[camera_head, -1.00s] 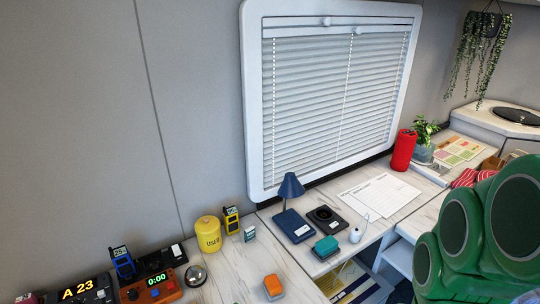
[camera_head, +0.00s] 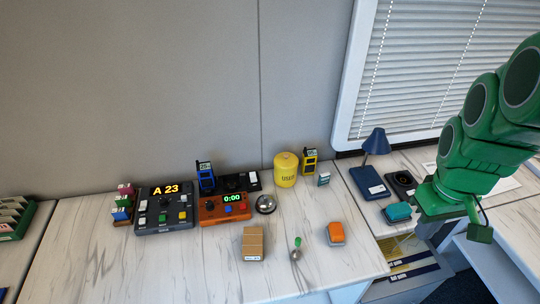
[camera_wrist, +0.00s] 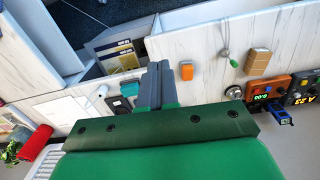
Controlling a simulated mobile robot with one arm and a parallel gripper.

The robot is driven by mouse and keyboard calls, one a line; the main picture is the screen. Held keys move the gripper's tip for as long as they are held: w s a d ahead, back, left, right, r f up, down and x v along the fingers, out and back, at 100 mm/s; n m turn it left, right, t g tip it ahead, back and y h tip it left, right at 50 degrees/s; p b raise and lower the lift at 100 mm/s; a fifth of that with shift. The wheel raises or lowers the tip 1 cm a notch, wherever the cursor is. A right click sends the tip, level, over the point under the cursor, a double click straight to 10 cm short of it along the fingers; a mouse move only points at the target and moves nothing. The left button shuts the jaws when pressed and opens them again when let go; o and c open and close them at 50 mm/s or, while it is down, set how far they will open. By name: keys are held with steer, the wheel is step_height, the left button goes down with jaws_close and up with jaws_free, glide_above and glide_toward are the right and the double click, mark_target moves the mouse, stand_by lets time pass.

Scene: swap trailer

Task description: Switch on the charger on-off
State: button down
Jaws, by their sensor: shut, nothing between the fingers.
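The black unit (camera_head: 238,181) behind the orange timer, beside the upright blue handheld (camera_head: 206,177), may be the charger; I cannot be sure. Its on-off switch is too small to make out. The blue handheld also shows in the wrist view (camera_wrist: 283,117), low at the right. A yellow handheld (camera_head: 310,160) stands by the yellow canister. My gripper (camera_wrist: 157,70) is shut and empty in the wrist view, in the air. My arm fills the right of the head view, well right of the black unit, above the counter by the teal case (camera_head: 398,212).
The counter also holds an orange timer (camera_head: 224,207), a dark control panel (camera_head: 165,207), a bell (camera_head: 265,204), a yellow canister (camera_head: 286,169), a cardboard box (camera_head: 253,243), an orange case (camera_head: 336,233) and a blue lamp (camera_head: 371,166). The front left counter (camera_head: 150,270) is clear.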

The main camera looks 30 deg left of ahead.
steer(key=w+a+f+n+t, duration=0.1)
steer(key=w+a+f+n, duration=0.1)
steer(key=w+a+n, duration=0.65)
steer(key=n+t+y, duration=0.2)
steer(key=n+y, duration=0.1)
steer(key=n, duration=0.7)
glide_above(252, 173)
steer(key=s+d, duration=0.4)
step_height(252, 173, down, 12)
steer(key=shift+r, duration=0.2)
steer(key=shift+f, duration=0.15)
steer(key=x, duration=1.3)
steer(key=shift+f, duration=0.35)
steer(key=shift+w+a, duration=0.1)
